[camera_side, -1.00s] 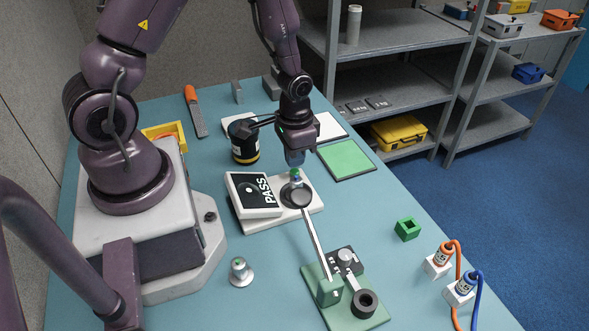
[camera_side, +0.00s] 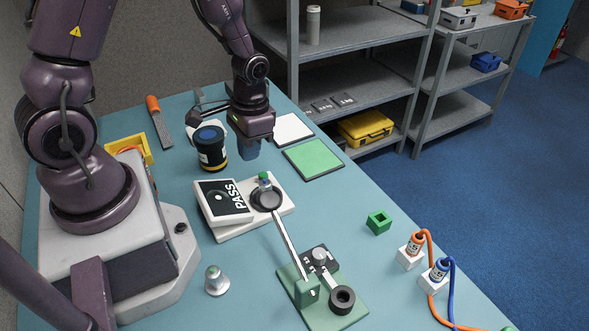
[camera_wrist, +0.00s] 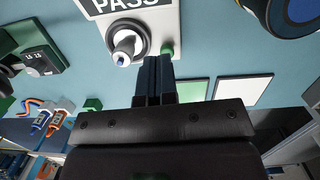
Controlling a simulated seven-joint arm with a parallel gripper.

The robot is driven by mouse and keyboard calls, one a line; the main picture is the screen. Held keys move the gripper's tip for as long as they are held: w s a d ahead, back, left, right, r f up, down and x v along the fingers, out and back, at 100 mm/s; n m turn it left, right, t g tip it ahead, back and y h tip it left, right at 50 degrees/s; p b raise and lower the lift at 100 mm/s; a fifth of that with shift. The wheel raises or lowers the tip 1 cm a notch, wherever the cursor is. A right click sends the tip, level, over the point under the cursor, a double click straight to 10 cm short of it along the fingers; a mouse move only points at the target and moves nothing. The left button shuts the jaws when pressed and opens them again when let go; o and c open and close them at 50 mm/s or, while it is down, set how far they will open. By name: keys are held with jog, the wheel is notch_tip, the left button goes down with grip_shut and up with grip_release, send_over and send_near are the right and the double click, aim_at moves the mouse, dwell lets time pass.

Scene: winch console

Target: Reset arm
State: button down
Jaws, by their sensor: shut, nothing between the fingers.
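My gripper (camera_side: 250,150) is shut and empty, pointing down above the table behind the white base plate (camera_side: 245,227). In the wrist view, its two dark fingers (camera_wrist: 155,68) lie together. A PASS panel (camera_side: 222,203) lies tilted on the plate. My gripper is apart from all of these.
A dark canister (camera_side: 211,155) stands close left of my gripper. Green (camera_side: 314,160) and white (camera_side: 292,129) mats lie to the right. A green block (camera_side: 378,222), orange (camera_side: 411,250) and blue (camera_side: 436,275) cabled plugs and a silver knob (camera_side: 216,280) sit nearer the front.

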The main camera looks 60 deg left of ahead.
jog(key=s+d+r+t, duration=0.2)
jog(key=r, duration=0.6)
jog(key=s+d+r+t, duration=0.2)
jog(key=s+r, duration=0.1)
jog(key=r, duration=0.6)
jog(key=s+d+r+t, duration=0.2)
jog(key=r+t, duration=0.1)
jog(key=r, duration=0.5)
jog(key=shift+s+r+m, duration=0.15)
jog(key=shift+m, duration=0.15)
dwell(0.5)
